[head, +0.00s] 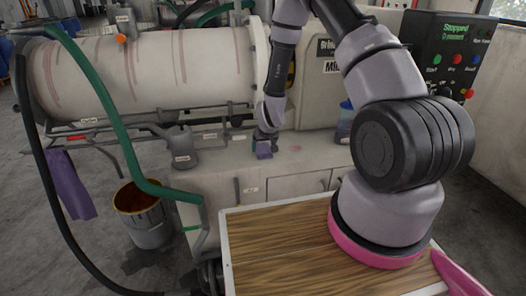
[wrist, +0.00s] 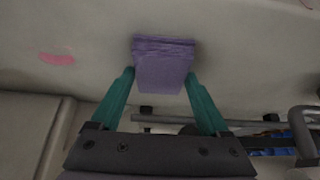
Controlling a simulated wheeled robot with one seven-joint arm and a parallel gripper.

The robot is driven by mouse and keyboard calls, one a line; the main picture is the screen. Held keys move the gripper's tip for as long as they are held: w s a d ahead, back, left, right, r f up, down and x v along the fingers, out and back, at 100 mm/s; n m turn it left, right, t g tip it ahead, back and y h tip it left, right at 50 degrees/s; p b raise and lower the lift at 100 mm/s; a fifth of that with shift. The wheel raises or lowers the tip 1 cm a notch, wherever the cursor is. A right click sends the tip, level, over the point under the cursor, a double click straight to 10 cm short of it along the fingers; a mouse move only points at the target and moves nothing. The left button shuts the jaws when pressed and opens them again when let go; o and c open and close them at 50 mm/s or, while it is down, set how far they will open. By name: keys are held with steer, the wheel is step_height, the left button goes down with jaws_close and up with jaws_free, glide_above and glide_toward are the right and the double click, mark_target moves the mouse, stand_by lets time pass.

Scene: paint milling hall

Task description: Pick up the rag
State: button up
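The rag (wrist: 164,65) is a folded purple cloth pad in the wrist view, on or just above a pale grey surface. In the head view the fingers are too small to make out.
Another purple cloth (head: 70,185) hangs at the left below the mill drum (head: 145,72). A grey can (head: 180,147) stands left of my gripper. A bucket (head: 145,215) stands on the floor. A rail (wrist: 210,121) crosses the wrist view. A control panel (head: 450,55) is at the right.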

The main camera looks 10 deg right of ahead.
mark_target(263, 148)
steer(key=shift+c, duration=1.1)
step_height(263, 148, up, 10)
steer(key=shift+r, duration=0.1)
